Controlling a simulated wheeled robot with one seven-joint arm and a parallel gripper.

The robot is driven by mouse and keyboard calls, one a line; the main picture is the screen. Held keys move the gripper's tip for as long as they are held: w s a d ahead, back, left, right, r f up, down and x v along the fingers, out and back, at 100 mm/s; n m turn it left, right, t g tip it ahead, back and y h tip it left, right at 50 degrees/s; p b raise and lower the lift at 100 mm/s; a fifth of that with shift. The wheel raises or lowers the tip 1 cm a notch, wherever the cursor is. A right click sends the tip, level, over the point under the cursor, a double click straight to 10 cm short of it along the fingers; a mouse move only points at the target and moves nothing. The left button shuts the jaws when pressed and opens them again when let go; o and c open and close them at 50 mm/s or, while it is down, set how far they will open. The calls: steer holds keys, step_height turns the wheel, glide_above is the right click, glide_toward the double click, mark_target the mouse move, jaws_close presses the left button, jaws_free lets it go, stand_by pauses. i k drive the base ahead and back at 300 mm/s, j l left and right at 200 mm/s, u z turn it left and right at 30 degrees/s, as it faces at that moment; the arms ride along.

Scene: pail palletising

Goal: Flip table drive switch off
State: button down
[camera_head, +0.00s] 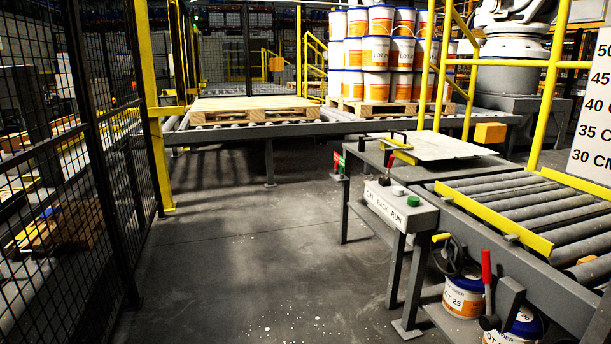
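A grey control box (400,208) is fixed to the front left corner of the roller table (540,216). Its label seems to read "CAL BACK RUN". On its top are a red-tipped lever (387,168) standing nearly upright, a pale button (397,190) and a green button (413,201). A small red and green fitting (338,163) sits at the table's far left side. A larger red-handled lever (486,278) stands below the table's front. I cannot tell which of these is the table drive switch or its setting. My gripper is not in view.
Pails (463,296) stand on a low shelf under the table, beside a dark handwheel (449,256). A black mesh fence (95,130) bounds the left. An empty pallet (254,108) and stacked pails (375,52) are on the back conveyor. The middle floor is clear.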

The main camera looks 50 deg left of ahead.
mark_target(386, 181)
steer(key=u, duration=1.5)
steer(key=i+l+u, duration=0.25)
steer(key=i, duration=0.45)
steer(key=i+l+u, duration=0.25)
steer(key=i+l, duration=0.2)
steer(key=i, duration=0.25)
steer(key=i+l+u, duration=0.2)
steer(key=i+l, duration=0.35)
steer(key=i, duration=0.05)
